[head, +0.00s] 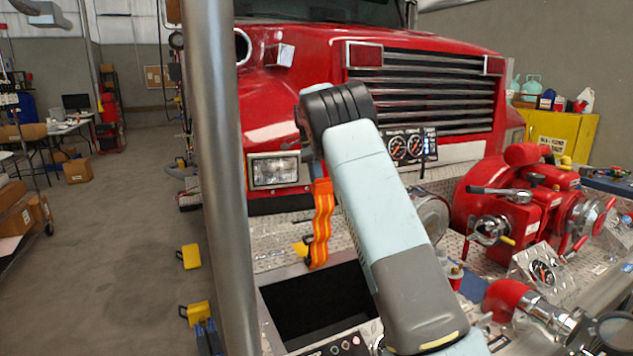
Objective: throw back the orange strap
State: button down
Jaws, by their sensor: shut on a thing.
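The orange strap (320,222) has lighter lengthwise stripes. My gripper (318,172) is mostly hidden behind my arm, at the strap's upper end, and is shut on the strap. The fingertips themselves are not clearly visible.
A red truck front with headlight (274,171) and grille (430,88) stands close behind. A red pump (515,205) with valves and gauges fills the right. A grey post (218,180) stands at the left. Open floor lies left of it.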

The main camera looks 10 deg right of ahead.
jog(key=shift+f, duration=0.55)
jog(key=c, duration=1.5)
grip_release()
jog(key=shift+w+f, duration=0.1)
jog(key=o, duration=0.3)
jog(key=shift+r, duration=0.2)
jog(key=v, duration=0.7)
jog(key=shift+w+r, duration=0.15)
jog(key=shift+w, duration=0.05)
